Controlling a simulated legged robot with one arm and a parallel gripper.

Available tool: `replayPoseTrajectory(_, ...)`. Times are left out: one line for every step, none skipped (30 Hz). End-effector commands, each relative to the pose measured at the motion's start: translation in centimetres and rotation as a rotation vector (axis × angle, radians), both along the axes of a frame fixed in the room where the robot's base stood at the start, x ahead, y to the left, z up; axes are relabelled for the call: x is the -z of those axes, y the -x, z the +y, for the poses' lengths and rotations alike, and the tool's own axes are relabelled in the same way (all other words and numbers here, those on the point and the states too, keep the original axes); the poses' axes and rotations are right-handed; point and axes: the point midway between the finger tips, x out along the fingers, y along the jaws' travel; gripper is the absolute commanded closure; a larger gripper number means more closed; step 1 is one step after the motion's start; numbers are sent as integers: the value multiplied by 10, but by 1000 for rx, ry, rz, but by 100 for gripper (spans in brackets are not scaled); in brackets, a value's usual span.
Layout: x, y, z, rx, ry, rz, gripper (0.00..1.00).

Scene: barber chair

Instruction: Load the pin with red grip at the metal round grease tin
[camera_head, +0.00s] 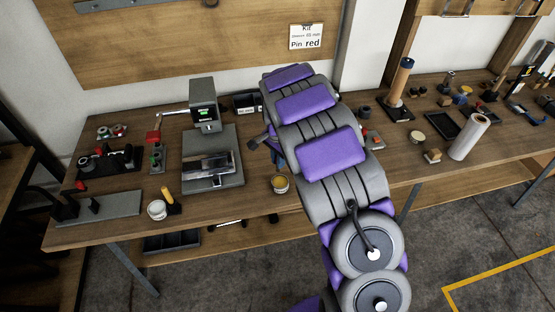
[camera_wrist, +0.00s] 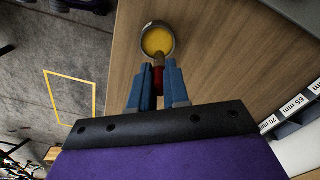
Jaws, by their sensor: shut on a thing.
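My gripper (camera_wrist: 159,84) shows in the wrist view with its blue fingers shut on the pin with red grip (camera_wrist: 158,75). The red part sits between the fingers, and a brownish end points ahead to the near rim of the round metal grease tin (camera_wrist: 145,44). The tin is open and filled with yellow grease. The pin's tip overlaps the tin's near edge; I cannot tell whether it touches the grease. In the head view the tin (camera_head: 280,189) stands near the bench's front edge, just left of my arm, which mostly hides my gripper and the pin.
A grey press (camera_head: 211,150) stands on the wooden bench (camera_head: 245,214) left of the tin. A labelled dark bin (camera_head: 246,104) is behind it. A small tin (camera_head: 157,209) and a yellow-handled tool (camera_head: 169,198) lie at the front left. A white roll (camera_head: 469,137) stands at right.

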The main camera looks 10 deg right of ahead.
Motion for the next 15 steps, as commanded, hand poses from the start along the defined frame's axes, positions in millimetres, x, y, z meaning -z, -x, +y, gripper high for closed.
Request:
replayPoseTrajectory(2, 0, -2, 2, -2, 0, 100)
replayPoseTrajectory(3, 0, -3, 2, -2, 0, 100)
replayPoseTrajectory(5, 0, -4, 2, -3, 1, 100)
replayPoseTrajectory(7, 0, -4, 2, -3, 1, 100)
replayPoseTrajectory(9, 0, -4, 2, -3, 1, 100)
replayPoseTrajectory(12, 0, -4, 1, -3, 1, 100)
replayPoseTrajectory(15, 0, -3, 1, -3, 1, 100)
replayPoseTrajectory(17, 0, -3, 1, -2, 1, 100)
replayPoseTrajectory(21, 0, -1, 1, 0, 1, 100)
replayPoseTrajectory(24, 0, 0, 0, 0, 1, 100)
replayPoseTrajectory(27, 0, 0, 0, 0, 1, 100)
replayPoseTrajectory(32, 0, 0, -1, 2, 1, 100)
replayPoseTrajectory(35, 0, 1, -1, 2, 1, 100)
replayPoseTrajectory(38, 0, 1, -1, 3, 2, 100)
replayPoseTrajectory(42, 0, 2, -2, 4, 1, 100)
